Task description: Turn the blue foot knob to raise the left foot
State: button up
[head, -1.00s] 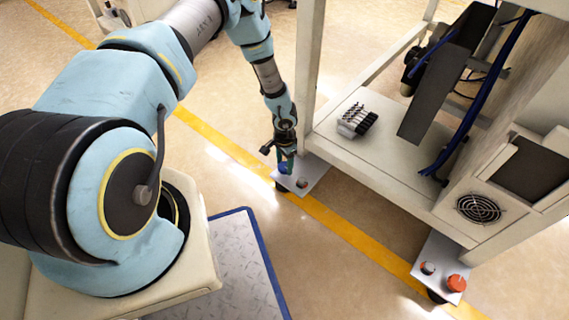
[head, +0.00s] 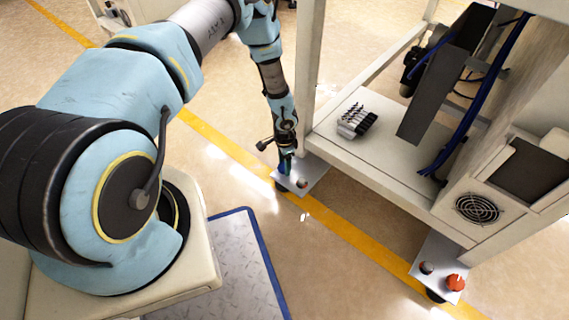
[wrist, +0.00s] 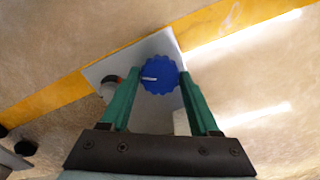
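The blue foot knob (wrist: 160,75) is round with a scalloped edge and a white pointer mark towards its left side in the wrist view. It sits on the pale plate of the left foot (head: 309,177) and is mostly hidden by my gripper in the head view. My gripper (wrist: 160,74) has two green fingers, one on each side of the knob, with the tips close to its edge. The fingers look open, and I cannot tell whether they touch it. In the head view my gripper (head: 285,160) points down over the left foot.
The machine's leg and shelf (head: 350,160) rise just right of my gripper. Another foot plate with an orange-red knob (head: 455,282) is at lower right. Floor left of the foot is clear.

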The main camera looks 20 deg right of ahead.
jog(key=o, duration=0.4)
jog(key=shift+r, duration=0.1)
notch_tip(320, 180, up, 11)
jog(key=p, duration=0.3)
jog(key=shift+f, duration=0.2)
